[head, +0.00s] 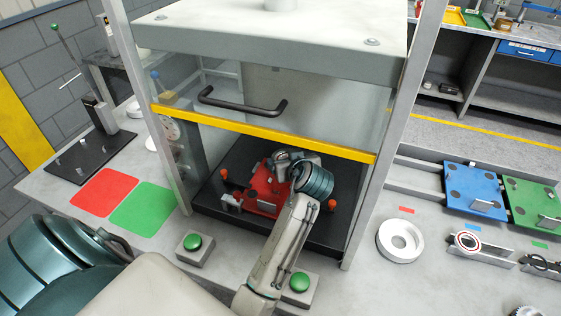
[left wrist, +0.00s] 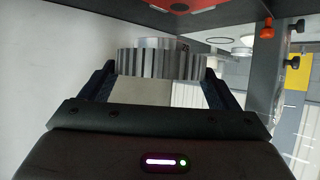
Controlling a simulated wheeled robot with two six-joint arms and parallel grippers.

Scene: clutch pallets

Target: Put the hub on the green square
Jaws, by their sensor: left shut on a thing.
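My left gripper (head: 281,161) reaches into the press, above the red pallet (head: 262,188). In the left wrist view its two fingers are shut on a grey toothed metal part, which I take to be the hub (left wrist: 162,65). In the head view the hub is mostly hidden by the gripper and wrist; whether it touches the pallet I cannot tell. The green square (head: 143,208) lies flat and bare on the table left of the press, beside the red square (head: 105,191). My right gripper is not in view.
The press frame has a yellow-edged guard (head: 262,133) with a black handle (head: 243,104), raised above my arm. Green buttons (head: 193,242) stand in front. A white ring (head: 400,240), a blue pallet (head: 473,190) and a green pallet (head: 535,203) lie right. A black stand (head: 88,155) is far left.

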